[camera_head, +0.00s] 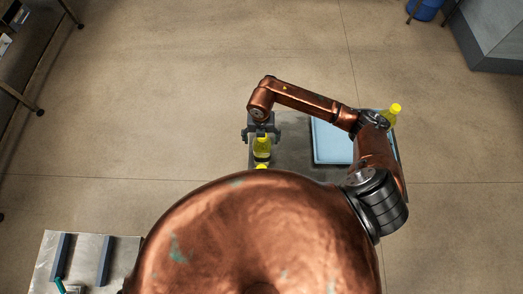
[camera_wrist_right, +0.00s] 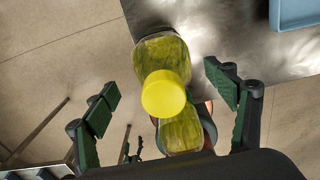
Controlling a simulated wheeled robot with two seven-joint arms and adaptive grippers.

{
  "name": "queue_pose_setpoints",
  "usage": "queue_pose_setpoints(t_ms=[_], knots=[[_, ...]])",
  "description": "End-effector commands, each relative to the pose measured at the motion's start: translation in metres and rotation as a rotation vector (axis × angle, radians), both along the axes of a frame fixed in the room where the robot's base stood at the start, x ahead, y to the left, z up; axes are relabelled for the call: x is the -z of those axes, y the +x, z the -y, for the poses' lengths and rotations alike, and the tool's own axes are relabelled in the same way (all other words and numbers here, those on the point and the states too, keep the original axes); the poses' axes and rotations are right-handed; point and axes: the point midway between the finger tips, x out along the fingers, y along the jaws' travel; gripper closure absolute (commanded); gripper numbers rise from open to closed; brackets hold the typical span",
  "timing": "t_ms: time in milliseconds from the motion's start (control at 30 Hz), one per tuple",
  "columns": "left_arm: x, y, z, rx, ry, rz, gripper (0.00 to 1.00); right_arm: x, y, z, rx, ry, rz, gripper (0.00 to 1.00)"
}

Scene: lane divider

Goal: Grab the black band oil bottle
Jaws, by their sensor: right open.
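In the head view a bottle of yellow-green oil (camera_head: 262,146) stands at the left edge of the grey metal table (camera_head: 288,152), with a dark band visible low on it. My right gripper (camera_head: 262,129) is right at this bottle, its jaws open. In the right wrist view a yellow cap (camera_wrist_right: 166,94) lies between the spread green-padded fingers (camera_wrist_right: 163,86). I cannot tell whether these are one or two bottles. My left gripper is not in view.
Another yellow cap (camera_head: 262,167) shows just above my body, its bottle mostly hidden. A further yellow-capped bottle (camera_head: 392,114) stands at the table's far right corner, by a light blue tray (camera_head: 325,142). A second metal table (camera_head: 83,262) is at lower left. The floor between is clear.

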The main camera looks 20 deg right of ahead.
Motion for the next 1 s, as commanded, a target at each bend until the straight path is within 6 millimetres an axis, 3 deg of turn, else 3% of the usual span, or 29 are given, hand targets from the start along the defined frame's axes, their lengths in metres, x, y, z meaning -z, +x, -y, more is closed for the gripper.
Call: queue_pose_setpoints(t_ms=[333, 633, 1000], knots=[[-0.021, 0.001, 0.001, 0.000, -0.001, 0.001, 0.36, 0.044, 0.000, 0.004, 0.001, 0.003, -0.001, 0.22], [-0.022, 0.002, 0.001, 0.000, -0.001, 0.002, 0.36, 0.051, 0.000, 0.005, 0.000, 0.003, 0.001, 0.22], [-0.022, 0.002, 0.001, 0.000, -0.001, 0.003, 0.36, 0.051, 0.001, 0.005, 0.000, 0.003, 0.001, 0.46]])
